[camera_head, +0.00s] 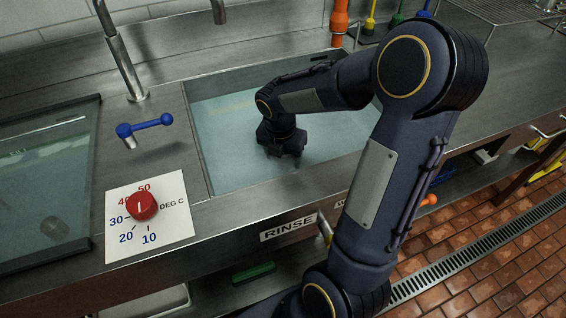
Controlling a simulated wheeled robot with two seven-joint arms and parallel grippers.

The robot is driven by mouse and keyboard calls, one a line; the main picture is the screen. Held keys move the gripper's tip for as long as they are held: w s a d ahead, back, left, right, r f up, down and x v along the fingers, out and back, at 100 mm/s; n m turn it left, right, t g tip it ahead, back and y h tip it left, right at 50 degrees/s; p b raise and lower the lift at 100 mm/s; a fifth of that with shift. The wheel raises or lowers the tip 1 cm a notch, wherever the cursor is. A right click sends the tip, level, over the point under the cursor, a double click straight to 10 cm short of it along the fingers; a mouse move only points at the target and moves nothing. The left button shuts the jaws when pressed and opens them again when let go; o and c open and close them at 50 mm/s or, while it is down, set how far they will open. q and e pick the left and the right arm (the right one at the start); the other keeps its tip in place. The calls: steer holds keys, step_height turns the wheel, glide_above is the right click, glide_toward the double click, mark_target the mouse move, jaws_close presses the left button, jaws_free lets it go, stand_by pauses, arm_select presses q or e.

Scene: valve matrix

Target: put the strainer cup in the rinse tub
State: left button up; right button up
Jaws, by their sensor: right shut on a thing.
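The rinse tub (225,165) is a rectangular sink of pale blue-green water in the steel counter, behind the RINSE label (288,228). My right arm reaches across the counter, and my right gripper (285,153) points down over the middle of the tub. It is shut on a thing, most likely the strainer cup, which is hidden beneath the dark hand. I cannot tell whether the held thing touches the water. No strainer cup shows elsewhere. My left gripper is not in view.
A red dial (142,205) sits on a white temperature plate left of the tub. A blue lever (146,127) and a tall faucet (122,55) stand behind it. A glass-covered basin (45,160) lies at far left. Coloured-handled items (370,18) stand at the back right.

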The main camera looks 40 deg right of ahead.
steer(key=shift+f, duration=1.15)
steer(key=shift+f, duration=0.1)
steer(key=o, duration=1.1)
steer(key=shift+c, duration=0.2)
steer(key=shift+r, duration=0.2)
step_height(320, 180, up, 12)
steer(key=a+p, duration=0.1)
steer(key=p, duration=0.1)
steer(key=shift+s+a+f, duration=0.15)
steer(key=shift+s+a, duration=0.15)
steer(key=shift+s, duration=0.1)
